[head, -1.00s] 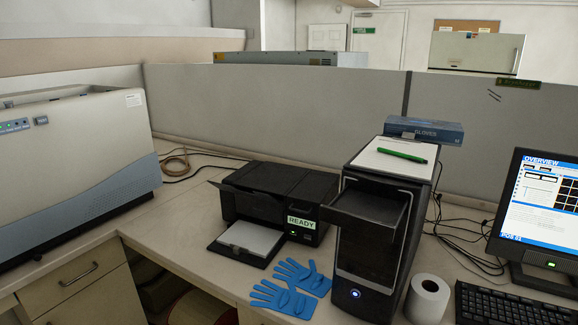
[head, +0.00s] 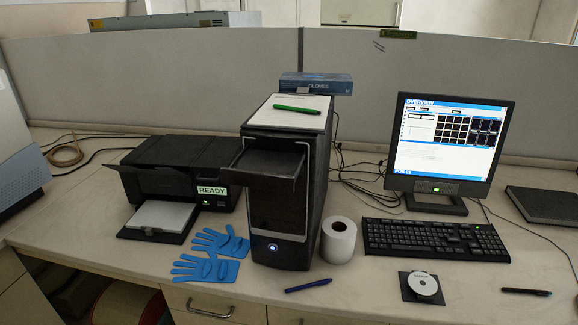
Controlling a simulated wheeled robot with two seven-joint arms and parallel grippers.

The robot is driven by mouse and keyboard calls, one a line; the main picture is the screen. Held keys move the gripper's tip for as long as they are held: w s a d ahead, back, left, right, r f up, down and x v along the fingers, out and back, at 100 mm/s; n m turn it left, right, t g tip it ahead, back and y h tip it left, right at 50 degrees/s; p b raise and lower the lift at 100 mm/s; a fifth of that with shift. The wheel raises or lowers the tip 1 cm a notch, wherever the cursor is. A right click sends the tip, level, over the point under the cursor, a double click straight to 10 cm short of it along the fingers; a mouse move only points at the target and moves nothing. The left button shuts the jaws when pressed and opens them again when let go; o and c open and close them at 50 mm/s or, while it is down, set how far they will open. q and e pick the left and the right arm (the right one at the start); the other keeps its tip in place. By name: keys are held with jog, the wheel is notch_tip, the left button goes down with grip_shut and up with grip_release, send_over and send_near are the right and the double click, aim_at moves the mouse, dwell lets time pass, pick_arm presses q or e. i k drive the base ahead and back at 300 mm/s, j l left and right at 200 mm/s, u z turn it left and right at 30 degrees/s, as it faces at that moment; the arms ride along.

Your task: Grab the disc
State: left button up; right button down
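A white disc (head: 424,284) lies on a small dark square case or sleeve (head: 409,294) on the desk, in front of the keyboard and near the desk's front edge. It has a dark centre hole and some print on it that is too small to read. Neither of my grippers shows in the head view.
The disc lies between a blue pen (head: 308,286) and a dark pen (head: 526,292). Behind it are the black keyboard (head: 435,239) and monitor (head: 450,150). A paper roll (head: 338,241), black computer tower (head: 281,225), blue gloves (head: 207,268) and printer (head: 180,168) stand left.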

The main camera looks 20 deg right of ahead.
aim_at(421, 284)
jog(key=z, duration=1.75)
